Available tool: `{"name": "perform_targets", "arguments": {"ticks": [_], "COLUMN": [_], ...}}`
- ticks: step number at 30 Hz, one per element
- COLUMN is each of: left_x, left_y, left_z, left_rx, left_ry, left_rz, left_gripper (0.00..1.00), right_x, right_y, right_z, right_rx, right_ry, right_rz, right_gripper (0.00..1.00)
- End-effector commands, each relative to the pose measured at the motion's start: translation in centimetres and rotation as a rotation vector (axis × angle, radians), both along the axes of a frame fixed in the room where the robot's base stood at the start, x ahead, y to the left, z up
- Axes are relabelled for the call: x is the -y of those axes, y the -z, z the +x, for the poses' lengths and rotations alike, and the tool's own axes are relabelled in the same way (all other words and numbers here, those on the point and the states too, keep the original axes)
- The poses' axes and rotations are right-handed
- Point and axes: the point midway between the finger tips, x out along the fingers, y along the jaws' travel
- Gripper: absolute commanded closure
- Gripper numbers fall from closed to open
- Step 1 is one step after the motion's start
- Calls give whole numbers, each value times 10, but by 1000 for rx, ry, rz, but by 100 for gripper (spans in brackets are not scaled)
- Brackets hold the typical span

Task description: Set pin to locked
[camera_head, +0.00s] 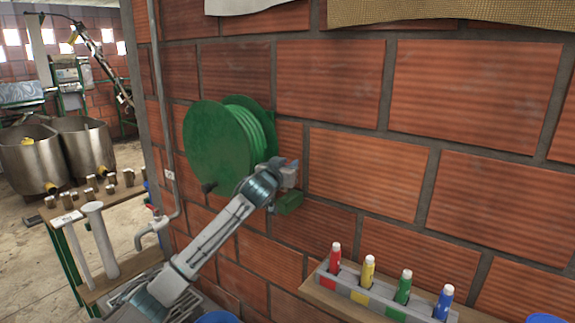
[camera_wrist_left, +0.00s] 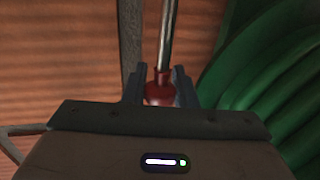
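A green hose reel (camera_head: 218,145) is mounted on the brick wall, and its green side fills the right of the left wrist view (camera_wrist_left: 270,90). My left gripper (camera_head: 288,170) is at the reel's lower right, close to the wall. In the left wrist view, a pin with a red knob (camera_wrist_left: 160,90) and a metal rod (camera_wrist_left: 166,35) lies between the two fingers of my left gripper (camera_wrist_left: 160,88). The fingers meet the knob on both sides. In the head view the pin is hidden by the gripper. My right gripper is not in view.
A grey holder (camera_head: 350,283) with red, yellow, green and blue markers stands at the lower right. A grey pipe (camera_head: 165,120) runs down the wall left of the reel. A wooden table (camera_head: 125,200) and metal tanks (camera_head: 35,160) stand at the left.

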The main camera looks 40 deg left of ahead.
Motion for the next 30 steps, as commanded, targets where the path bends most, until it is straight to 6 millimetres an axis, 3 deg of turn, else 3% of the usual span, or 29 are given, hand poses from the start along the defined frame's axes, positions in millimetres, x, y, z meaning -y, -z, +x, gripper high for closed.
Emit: {"name": "perform_targets", "arguments": {"ticks": [1,3,9,18,26,27,28,30], "left_x": [0,0,0,0,0,0,0,0], "left_y": [0,0,3,31,31,31,32,31], "left_z": [0,0,0,0,0,0,0,0], "left_rx": [0,0,0,0,-3,-4,-4,-4], "left_ry": [0,0,0,0,0,-1,-1,-1], "left_rz": [0,0,0,0,-3,-4,-4,-3], "left_gripper": [86,100,100,100,100,74,68,66], "right_x": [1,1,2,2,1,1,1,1], "right_y": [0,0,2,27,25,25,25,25], "right_z": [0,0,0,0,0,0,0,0], "right_rx": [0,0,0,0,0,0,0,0], "right_ry": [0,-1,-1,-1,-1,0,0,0], "right_rz": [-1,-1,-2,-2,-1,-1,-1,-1], "right_gripper": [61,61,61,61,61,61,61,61]}}
